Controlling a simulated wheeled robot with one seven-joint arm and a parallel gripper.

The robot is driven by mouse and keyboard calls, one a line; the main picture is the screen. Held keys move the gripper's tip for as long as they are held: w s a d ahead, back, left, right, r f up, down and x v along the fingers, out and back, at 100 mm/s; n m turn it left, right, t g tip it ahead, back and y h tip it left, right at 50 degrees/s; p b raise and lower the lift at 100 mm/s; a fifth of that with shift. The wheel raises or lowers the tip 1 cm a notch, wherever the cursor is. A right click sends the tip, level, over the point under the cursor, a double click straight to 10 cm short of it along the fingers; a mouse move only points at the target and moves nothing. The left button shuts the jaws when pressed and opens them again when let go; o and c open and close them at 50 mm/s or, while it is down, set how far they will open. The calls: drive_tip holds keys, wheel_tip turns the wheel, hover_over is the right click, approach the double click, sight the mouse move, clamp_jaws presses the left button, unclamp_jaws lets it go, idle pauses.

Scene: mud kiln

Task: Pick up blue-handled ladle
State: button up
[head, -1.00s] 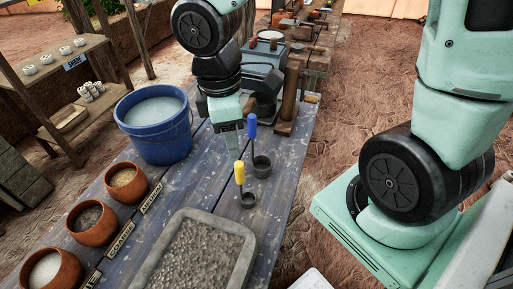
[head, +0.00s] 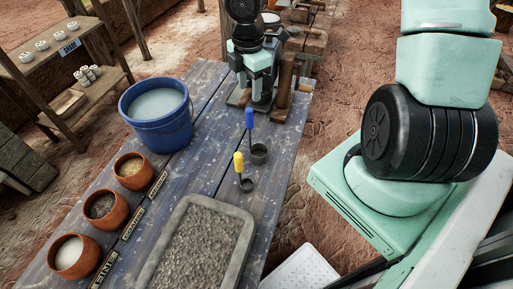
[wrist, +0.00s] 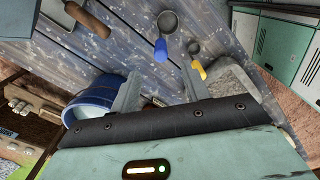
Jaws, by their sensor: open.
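The blue-handled ladle (head: 257,152) stands on the plank table with its blue handle pointing up and its dark cup on the wood. In the wrist view the blue-handled ladle (wrist: 162,42) lies beyond the fingertips, between their lines. A smaller yellow-handled ladle (head: 246,184) stands just in front of it. My gripper (head: 256,93) is open and empty, above the table and behind the blue-handled ladle, apart from it. In the wrist view my gripper (wrist: 160,80) shows both fingers spread, the right one close to the yellow handle.
A blue bucket (head: 158,128) of pale liquid stands left. Several clay bowls (head: 132,172) line the left edge. A grey tray (head: 243,248) of gravelly material lies in front. A wooden-handled tool (head: 283,85) and dark equipment stand behind. Bare planks lie between bucket and ladles.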

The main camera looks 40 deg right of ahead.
sight(250, 109)
wheel_tip(250, 109, down, 10)
drive_tip(key=shift+f+b, duration=0.1)
drive_tip(key=shift+b, duration=0.2)
drive_tip(key=shift+c, duration=0.4)
clamp_jaws()
